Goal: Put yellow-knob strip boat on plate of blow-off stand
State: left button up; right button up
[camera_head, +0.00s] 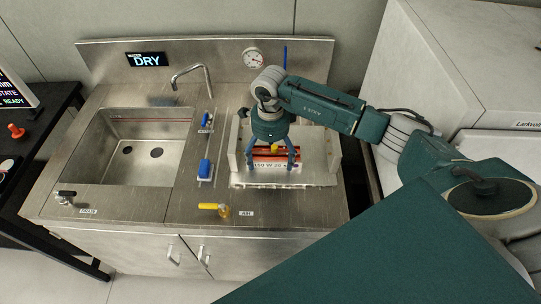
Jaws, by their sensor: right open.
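The strip boat (263,157) is a red and dark piece with a white label in front, and a yellow knob (275,149) on top. It sits on the pale plate (318,177) of the blow-off stand, at the right of the steel counter. My right gripper (274,160) points down over the boat, with its blue fingers apart on either side of the knob. The gripper hides part of the boat, and I cannot tell whether the fingertips touch it. My left gripper is not in view.
A sink basin (148,146) with a tap (193,78) is left of the stand. Blue handles (205,169) and a yellow-handled valve (215,208) stand on the counter. A pale cabinet (435,68) rises at the right. A black table (42,130) is at far left.

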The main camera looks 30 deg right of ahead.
aim_at(270, 155)
jog(key=shift+r, duration=0.3)
notch_tip(270, 155, up, 12)
jog(key=b, duration=0.4)
jog(key=shift+f, duration=0.15)
jog(key=shift+f, duration=0.1)
